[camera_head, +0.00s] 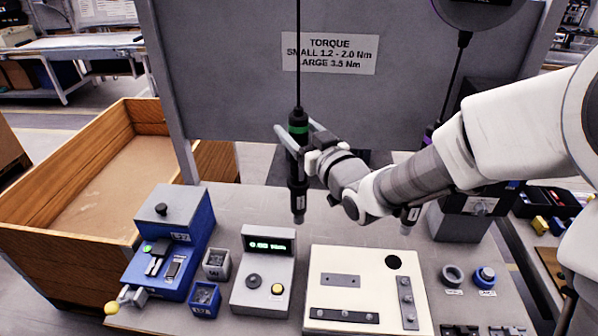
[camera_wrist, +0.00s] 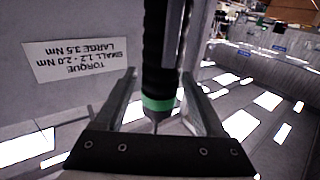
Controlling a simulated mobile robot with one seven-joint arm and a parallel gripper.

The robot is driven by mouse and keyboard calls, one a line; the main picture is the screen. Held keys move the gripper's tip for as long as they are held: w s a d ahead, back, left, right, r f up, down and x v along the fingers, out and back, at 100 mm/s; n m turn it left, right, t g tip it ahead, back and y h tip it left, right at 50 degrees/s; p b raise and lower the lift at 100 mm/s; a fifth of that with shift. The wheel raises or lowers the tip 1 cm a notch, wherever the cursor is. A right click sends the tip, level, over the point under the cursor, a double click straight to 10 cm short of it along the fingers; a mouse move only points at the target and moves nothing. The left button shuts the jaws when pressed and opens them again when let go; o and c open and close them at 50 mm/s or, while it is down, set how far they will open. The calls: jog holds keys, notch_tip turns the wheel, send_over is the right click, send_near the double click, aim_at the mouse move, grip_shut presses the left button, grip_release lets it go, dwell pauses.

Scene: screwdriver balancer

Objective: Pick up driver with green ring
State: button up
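The driver with the green ring (camera_head: 298,128) is black and hangs upright from a cable, tip down, above the bench. It also shows in the wrist view, with its green ring (camera_wrist: 159,103) near the middle. My gripper (camera_head: 296,126) is at the upper part of the driver, near the ring height. In the wrist view my gripper (camera_wrist: 159,74) is open, with one finger on each side of the driver. A gap shows between the driver and the left finger; the right finger is closer, and I cannot tell whether it touches.
A second driver with a purple ring (camera_head: 428,134) hangs at the right, partly hidden by my arm. Below are a blue device (camera_head: 170,250), a grey display box (camera_head: 265,270) and a cream plate (camera_head: 335,262). A grey panel with a torque label (camera_head: 330,53) stands behind.

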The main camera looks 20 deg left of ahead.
grip_shut()
dwell(1.0)
jog(key=shift+r, duration=0.1)
